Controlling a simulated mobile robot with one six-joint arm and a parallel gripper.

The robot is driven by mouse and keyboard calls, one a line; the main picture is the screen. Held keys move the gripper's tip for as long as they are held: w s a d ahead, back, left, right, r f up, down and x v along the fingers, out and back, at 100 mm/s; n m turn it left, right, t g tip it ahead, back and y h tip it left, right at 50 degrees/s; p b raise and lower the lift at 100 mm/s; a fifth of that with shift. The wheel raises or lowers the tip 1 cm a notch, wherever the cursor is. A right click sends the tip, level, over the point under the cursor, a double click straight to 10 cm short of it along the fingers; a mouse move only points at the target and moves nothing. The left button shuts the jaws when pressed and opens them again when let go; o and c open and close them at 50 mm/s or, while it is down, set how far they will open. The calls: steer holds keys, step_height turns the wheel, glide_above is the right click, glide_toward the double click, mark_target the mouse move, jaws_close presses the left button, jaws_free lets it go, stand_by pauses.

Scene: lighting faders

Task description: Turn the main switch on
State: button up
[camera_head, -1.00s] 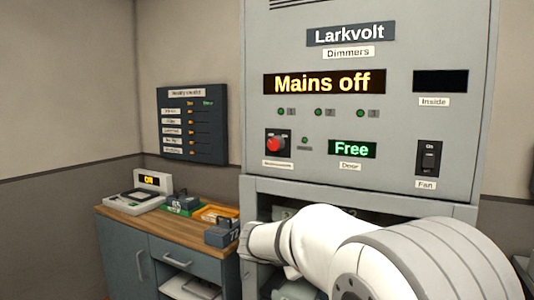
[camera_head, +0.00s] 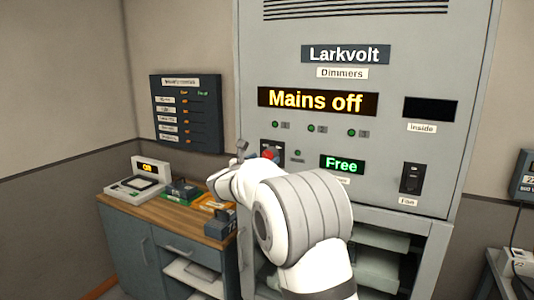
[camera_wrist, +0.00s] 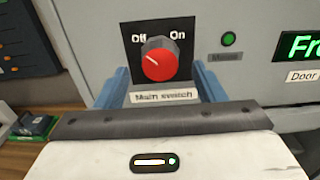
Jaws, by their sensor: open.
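The main switch is a red rotary knob (camera_wrist: 159,62) on a black plate marked Off at left and On at right, with a "Main switch" label (camera_wrist: 163,97) below. Its pointer mark is turned toward Off. The display (camera_head: 317,101) reads "Mains off".
A "Free" door display (camera_head: 342,164) and a fan switch (camera_head: 411,178) are to the right on the cabinet. A wooden-topped bench (camera_head: 150,210) with several devices stands at left. A wall panel (camera_head: 187,113) hangs above it.

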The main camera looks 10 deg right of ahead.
mark_target(267, 157)
steer(key=shift+p+x, duration=0.4)
steer(key=shift+x, duration=1.3)
steer(key=shift+s, duration=0.1)
steer(key=c, duration=1)
